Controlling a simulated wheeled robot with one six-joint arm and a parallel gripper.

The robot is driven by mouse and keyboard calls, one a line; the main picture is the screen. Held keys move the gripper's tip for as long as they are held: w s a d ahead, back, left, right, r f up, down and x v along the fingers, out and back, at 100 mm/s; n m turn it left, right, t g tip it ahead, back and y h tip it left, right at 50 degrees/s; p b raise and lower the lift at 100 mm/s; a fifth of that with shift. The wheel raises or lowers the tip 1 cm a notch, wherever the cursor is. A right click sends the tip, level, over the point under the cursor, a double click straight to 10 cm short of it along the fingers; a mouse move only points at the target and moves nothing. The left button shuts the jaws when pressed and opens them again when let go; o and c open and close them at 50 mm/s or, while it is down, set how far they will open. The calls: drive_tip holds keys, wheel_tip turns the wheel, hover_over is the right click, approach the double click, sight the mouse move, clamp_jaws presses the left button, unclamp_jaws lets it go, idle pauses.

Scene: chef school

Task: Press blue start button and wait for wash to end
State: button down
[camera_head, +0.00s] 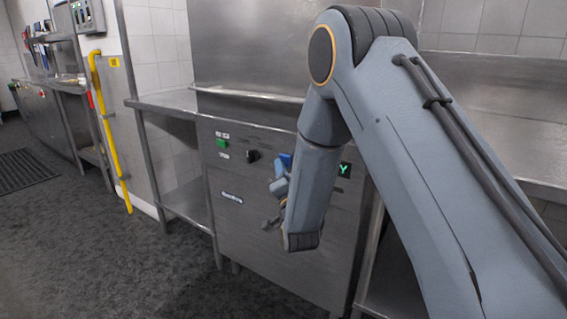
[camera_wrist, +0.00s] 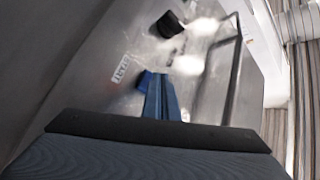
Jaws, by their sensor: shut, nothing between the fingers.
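The steel dishwasher (camera_head: 245,240) stands ahead, its control panel on the upper front. The blue start button (camera_head: 286,159) shows in the head view right of the black knob, partly hidden by my arm. In the wrist view the blue button (camera_wrist: 142,81) is just left of my fingertips, beside a white label. My gripper (camera_head: 281,186) is shut and empty in front of the panel; its closed fingers show in the wrist view (camera_wrist: 161,82). I cannot tell whether the fingertips touch the button.
A green button (camera_head: 222,143) and the black knob (camera_head: 253,156) are on the panel's left. A lit green display (camera_head: 345,170) is to the right. Steel counters flank the machine. A yellow pipe (camera_head: 107,130) runs down the wall corner. The floor at left is clear.

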drive_tip(key=shift+w+d, duration=0.3)
drive_tip(key=shift+w, duration=0.15)
idle(0.8)
drive_tip(key=shift+s+a, duration=0.1)
drive_tip(key=shift+s, duration=0.05)
drive_tip(key=shift+s+a, duration=0.35)
drive_tip(key=shift+s, duration=0.3)
drive_tip(key=s+a, duration=0.1)
drive_tip(key=s+p, duration=0.1)
drive_tip(key=s, duration=0.1)
drive_tip(key=s+a, duration=0.1)
drive_tip(key=shift+s+a, duration=0.2)
drive_tip(key=shift+a, duration=0.1)
idle(0.4)
drive_tip(key=shift+w, duration=0.1)
idle(0.4)
